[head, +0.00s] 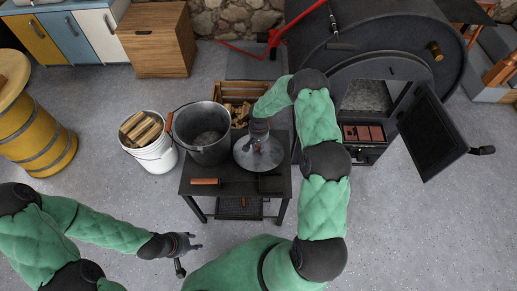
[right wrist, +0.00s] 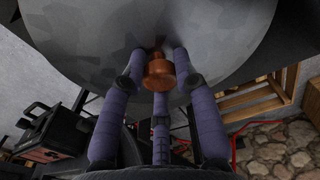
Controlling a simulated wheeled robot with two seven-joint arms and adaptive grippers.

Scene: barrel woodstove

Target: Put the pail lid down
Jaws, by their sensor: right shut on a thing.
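The pail lid, a grey metal disc (head: 262,164) with a wooden knob, is over the right part of the dark side table (head: 226,193) in the head view. My right gripper (head: 257,146) is above it. In the right wrist view the fingers close around the wooden knob (right wrist: 159,72), with the lid's face (right wrist: 110,45) beyond. I cannot tell whether the lid touches the tabletop. The dark metal pail (head: 210,153) stands uncovered on the left part of the table, beside the lid. My left gripper (head: 192,244) is empty with fingers spread, left of and in front of the table.
A wooden-handled tool (head: 206,181) lies along the table's front edge. A white bucket of split wood (head: 150,150) stands left. A kindling crate (head: 237,91) is behind. The barrel stove's open door (head: 431,136) juts out right. Floor in front is clear.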

